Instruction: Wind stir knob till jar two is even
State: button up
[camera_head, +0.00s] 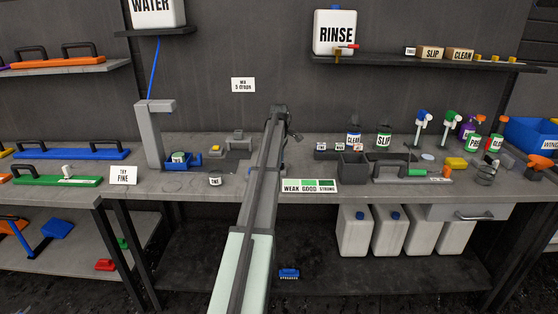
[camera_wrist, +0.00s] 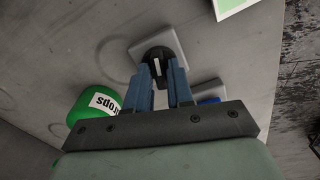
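In the wrist view a dark round knob (camera_wrist: 157,52) with a pale mark sits on a light grey square base on the bench. My gripper (camera_wrist: 161,64) has its two blue fingers apart, with their tips at the knob and part of it showing between them. I cannot tell whether the fingers press on it. In the head view my arm runs up the middle and hides the knob and my gripper. I cannot make out jar two or its contents in either view.
A green drops container (camera_wrist: 88,104) stands close to the left of my fingers in the wrist view. A WEAK, GOOD, STRONG card (camera_head: 309,186) is at the bench's front edge, right of my arm. A grey holder (camera_head: 352,163) and several bottles stand further right.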

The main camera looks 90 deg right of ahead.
grip_shut()
